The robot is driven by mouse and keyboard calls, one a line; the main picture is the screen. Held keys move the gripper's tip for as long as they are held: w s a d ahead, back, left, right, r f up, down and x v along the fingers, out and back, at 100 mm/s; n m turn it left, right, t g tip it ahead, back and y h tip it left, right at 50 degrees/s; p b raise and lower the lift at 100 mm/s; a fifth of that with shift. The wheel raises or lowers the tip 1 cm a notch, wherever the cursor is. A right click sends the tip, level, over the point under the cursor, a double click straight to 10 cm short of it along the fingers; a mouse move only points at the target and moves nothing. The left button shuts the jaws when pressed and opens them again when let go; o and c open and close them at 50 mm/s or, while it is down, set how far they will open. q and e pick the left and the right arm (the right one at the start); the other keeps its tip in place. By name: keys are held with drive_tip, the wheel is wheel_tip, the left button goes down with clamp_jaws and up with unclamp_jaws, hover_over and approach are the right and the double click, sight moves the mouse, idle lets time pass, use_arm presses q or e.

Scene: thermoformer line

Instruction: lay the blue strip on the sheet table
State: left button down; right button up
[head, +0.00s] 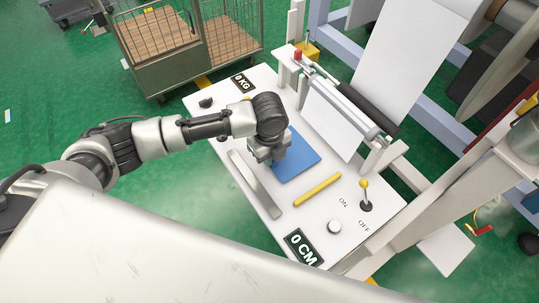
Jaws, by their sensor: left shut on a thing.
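The blue strip (299,160) is a flat blue rectangle over the middle of the white sheet table (224,107). My left gripper (276,163) reaches in from the left and points down at the strip's left side. It is shut on the blue strip; the gripper hides part of that edge. I cannot tell whether the strip touches the table top or is slightly above it. My right gripper is not in view.
A grey metal bar (255,185) and a yellow bar (317,190) lie near the strip. A yellow-knobbed lever (365,196), a white knob (334,227) and a roller (343,109) with white sheet (410,45) are on the right. A wire cage cart (163,73) stands behind.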

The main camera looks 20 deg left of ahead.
use_arm(q)
drive_tip(key=shift+f, duration=0.35)
drive_tip(key=shift+f, duration=0.15)
drive_tip(key=c, duration=1.2)
unclamp_jaws()
wheel_tip(320, 180, up, 12)
drive_tip(key=shift+r, duration=0.2)
